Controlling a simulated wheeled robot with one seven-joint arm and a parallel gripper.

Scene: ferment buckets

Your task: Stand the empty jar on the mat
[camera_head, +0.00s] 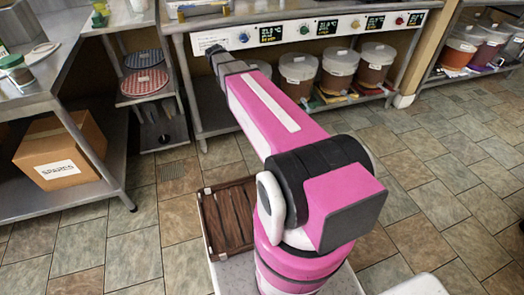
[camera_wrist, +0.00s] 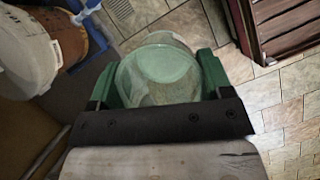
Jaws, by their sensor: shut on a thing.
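My gripper (camera_wrist: 160,85) shows in the wrist view with its two green fingers on either side of a clear, see-through jar (camera_wrist: 160,70). The fingers are shut on the jar, which looks empty, and floor tiles show past it. In the head view my pink arm reaches to the bench with the control panel, and the gripper and jar cannot be made out there. Thin coloured mats (camera_head: 338,97) lie under the buckets on the low shelf. I cannot tell which one the task means.
Several lidded buckets (camera_head: 340,68) stand on the low shelf. One bucket (camera_wrist: 35,50) with a blue fitting is close to the left of the jar. A brown wooden crate (camera_head: 229,215) is beside my base. A cardboard box (camera_head: 60,150) sits at left. The floor at right is clear.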

